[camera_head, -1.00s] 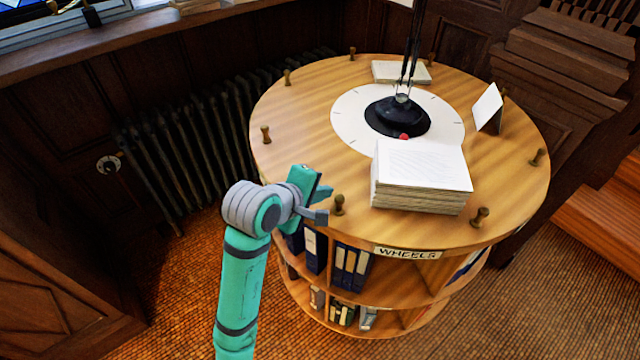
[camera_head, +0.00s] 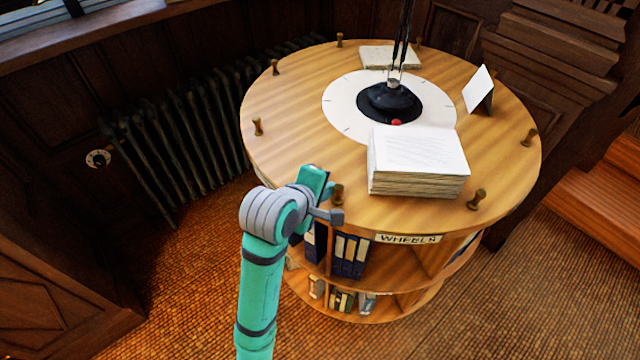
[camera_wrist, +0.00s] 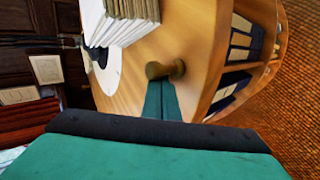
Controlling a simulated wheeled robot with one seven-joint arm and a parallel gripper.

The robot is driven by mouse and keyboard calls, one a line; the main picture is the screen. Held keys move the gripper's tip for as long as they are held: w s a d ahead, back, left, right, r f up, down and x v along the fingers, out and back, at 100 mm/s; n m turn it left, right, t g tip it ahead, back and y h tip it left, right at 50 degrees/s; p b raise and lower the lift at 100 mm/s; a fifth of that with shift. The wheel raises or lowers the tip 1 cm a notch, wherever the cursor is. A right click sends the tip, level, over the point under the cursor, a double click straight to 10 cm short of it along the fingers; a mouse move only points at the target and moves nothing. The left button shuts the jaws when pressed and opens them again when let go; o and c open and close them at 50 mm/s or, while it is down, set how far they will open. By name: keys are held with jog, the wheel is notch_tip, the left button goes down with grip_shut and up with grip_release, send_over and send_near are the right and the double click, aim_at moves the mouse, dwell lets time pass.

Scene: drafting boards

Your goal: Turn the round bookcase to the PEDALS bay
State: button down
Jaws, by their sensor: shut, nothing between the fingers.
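The round bookcase (camera_head: 290,120) has a wooden top with several small pegs around its rim. No PEDALS label is readable. My gripper (camera_head: 334,205) is shut and empty at the near-left rim, right beside a peg (camera_head: 338,194). In the wrist view the peg (camera_wrist: 165,70) stands just past the fingers (camera_wrist: 162,100); I cannot tell whether they touch it. Binders (camera_head: 350,255) fill part of the shelf below.
On the top are a thick paper stack (camera_head: 418,165), a black lamp base (camera_head: 390,102) on a white disc, a card (camera_head: 478,88) and another paper pile (camera_head: 390,57). A radiator (camera_head: 185,130) stands behind left. Wooden steps (camera_head: 590,225) are at right.

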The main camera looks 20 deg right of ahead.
aim_at(415, 201)
jog(key=shift+s+d, duration=0.9)
jog(key=shift+s, duration=0.15)
jog(key=shift+n+t+y, duration=0.3)
jog(key=shift+n+t, duration=0.1)
jog(key=shift+n, duration=0.1)
jog(key=shift+s+d, duration=1.9)
jog(key=shift+d, duration=0.3)
jog(key=shift+n, duration=0.3)
jog(key=shift+s+d, duration=0.55)
jog(key=shift+d, duration=0.3)
jog(key=shift+s+d, duration=0.6)
jog(key=shift+d, duration=0.2)
jog(key=shift+s+d, duration=0.55)
jog(key=shift+d, duration=0.3)
jog(key=shift+y, duration=0.3)
jog(key=shift+n+t+y, duration=0.3)
jog(key=shift+n+t, duration=0.1)
jog(key=shift+t, duration=0.1)
jog(key=shift+s+d, duration=0.4)
jog(key=shift+d, duration=0.45)
jog(key=shift+s+d, duration=0.45)
jog(key=shift+d, duration=0.45)
jog(key=shift+s+d, duration=0.4)
jog(key=shift+d, duration=0.45)
